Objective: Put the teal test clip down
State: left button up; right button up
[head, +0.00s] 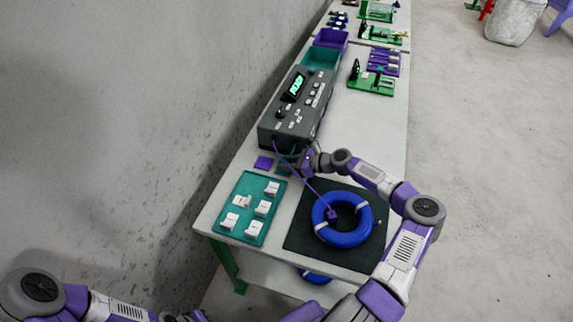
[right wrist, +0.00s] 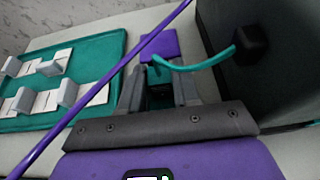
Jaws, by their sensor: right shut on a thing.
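My right gripper (head: 297,163) is low beside the front of the grey tester box. In the right wrist view its fingers (right wrist: 160,92) are closed on the teal test clip (right wrist: 157,76), mostly hidden between them. A teal lead (right wrist: 205,62) curves from the clip to a dark socket on the box. A purple pad (right wrist: 160,46) lies on the table just beyond the fingertips; it also shows in the head view (head: 263,163). A purple test clip (head: 332,214) sits on the blue cable coil (head: 346,237). My left arm shows at the lower left, its gripper out of view.
The grey tester box (head: 290,118) with a lit green display stands behind my right gripper. A teal tray (head: 236,231) with several white pieces lies left of the black mat (head: 300,240). A purple lead (head: 306,180) crosses between box and coil. Bins and green fixtures stand farther back.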

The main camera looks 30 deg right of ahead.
jog(key=shift+r, duration=0.15)
jog(key=o, duration=1)
jog(key=shift+s+d+r, duration=0.1)
jog(key=p+v, duration=0.2)
jog(key=v, duration=0.9)
jog(key=shift+s+d+r, duration=0.15)
jog(key=shift+s, duration=0.1)
jog(key=shift+p, duration=0.3)
